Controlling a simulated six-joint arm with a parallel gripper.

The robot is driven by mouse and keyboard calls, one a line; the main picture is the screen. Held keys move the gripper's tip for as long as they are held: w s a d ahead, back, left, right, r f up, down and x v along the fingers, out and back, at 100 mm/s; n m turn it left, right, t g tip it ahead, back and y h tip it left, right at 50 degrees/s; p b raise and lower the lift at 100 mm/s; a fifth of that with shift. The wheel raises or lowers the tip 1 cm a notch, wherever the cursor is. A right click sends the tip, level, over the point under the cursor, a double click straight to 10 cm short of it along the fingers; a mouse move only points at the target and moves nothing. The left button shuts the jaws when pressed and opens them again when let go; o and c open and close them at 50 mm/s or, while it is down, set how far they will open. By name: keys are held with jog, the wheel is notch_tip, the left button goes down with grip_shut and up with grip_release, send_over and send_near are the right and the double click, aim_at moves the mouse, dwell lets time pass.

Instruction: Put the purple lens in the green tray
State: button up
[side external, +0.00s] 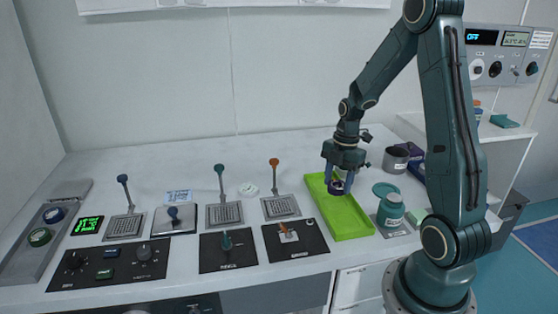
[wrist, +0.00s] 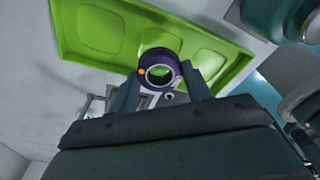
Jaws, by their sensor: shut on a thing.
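The purple lens (wrist: 158,68) is a short dark purple ring with a clear centre and an orange dot on its rim. My gripper (wrist: 163,92) is shut on it, one finger on each side. The green tray (side external: 345,220) is a shallow bright green tray at the right of the white table; it also fills the upper part of the wrist view (wrist: 225,62). In the side view, my gripper (side external: 339,182) holds the lens (side external: 337,187) over the tray's back half. I cannot tell whether the lens touches the tray floor.
A teal jar (side external: 390,210) stands right of the tray, close to it. A grey cylindrical container (side external: 396,159) stands behind it. Left of the tray are upright levers (side external: 275,176) on metal plates and black control panels (side external: 228,250). The tray's front half is clear.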

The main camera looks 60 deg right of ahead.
aim_at(338, 184)
jog(key=shift+f, duration=0.1)
jog(key=shift+f, duration=2.05)
jog(key=shift+f, duration=0.1)
jog(key=o, duration=1.1)
jog(key=r, duration=0.4)
jog(key=d+r, duration=0.1)
jog(key=r, duration=0.7)
jog(key=shift+s+d, duration=0.15)
jog(key=shift+d, duration=0.05)
jog(key=shift+r, duration=0.1)
